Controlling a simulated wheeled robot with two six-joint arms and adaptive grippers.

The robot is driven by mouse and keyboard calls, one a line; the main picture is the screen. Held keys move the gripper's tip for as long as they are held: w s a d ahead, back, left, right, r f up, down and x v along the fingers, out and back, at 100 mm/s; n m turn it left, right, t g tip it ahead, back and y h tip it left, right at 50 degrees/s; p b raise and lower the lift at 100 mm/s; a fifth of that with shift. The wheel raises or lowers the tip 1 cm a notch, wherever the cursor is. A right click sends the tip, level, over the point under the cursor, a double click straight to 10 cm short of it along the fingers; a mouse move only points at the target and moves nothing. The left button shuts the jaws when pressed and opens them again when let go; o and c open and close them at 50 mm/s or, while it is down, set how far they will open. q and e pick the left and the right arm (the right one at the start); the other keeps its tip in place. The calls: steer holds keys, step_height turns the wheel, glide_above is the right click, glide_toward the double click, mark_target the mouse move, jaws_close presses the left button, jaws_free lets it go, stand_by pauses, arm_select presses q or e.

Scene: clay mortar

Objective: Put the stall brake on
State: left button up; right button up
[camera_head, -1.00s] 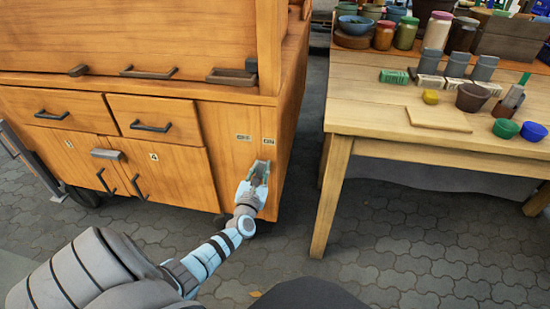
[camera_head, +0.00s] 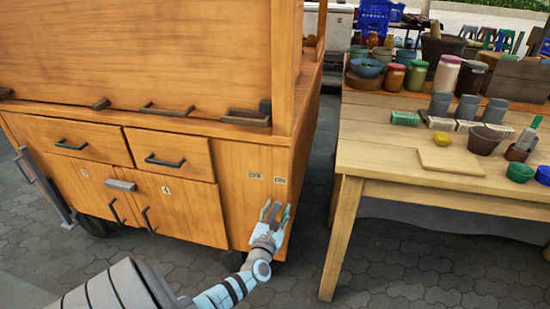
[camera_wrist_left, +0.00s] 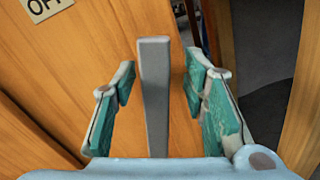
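The stall (camera_head: 225,165) is an orange wooden cart with an OFF label (camera_head: 255,175) and an ON label (camera_head: 280,181) on its lower front panel. My left gripper (camera_head: 275,211) is just below these labels, near the stall's right corner. In the left wrist view a grey upright brake lever (camera_wrist_left: 155,95) stands between its two teal-padded fingers. The fingers are open, with a gap on both sides of the lever. The OFF label also shows at the upper left there (camera_wrist_left: 45,8). The lever is hard to make out in the head view. My right gripper is not in view.
A wooden table (camera_head: 390,165) with jars, bowls and a board stands to the right of the stall. A strip of paved floor (camera_head: 318,190) separates them. Drawers and doors with handles (camera_head: 165,160) are left of the gripper.

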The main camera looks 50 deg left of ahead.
arm_select(q)
steer(key=v, duration=1.1)
steer(key=shift+s+d, duration=0.2)
steer(key=shift+s, duration=0.05)
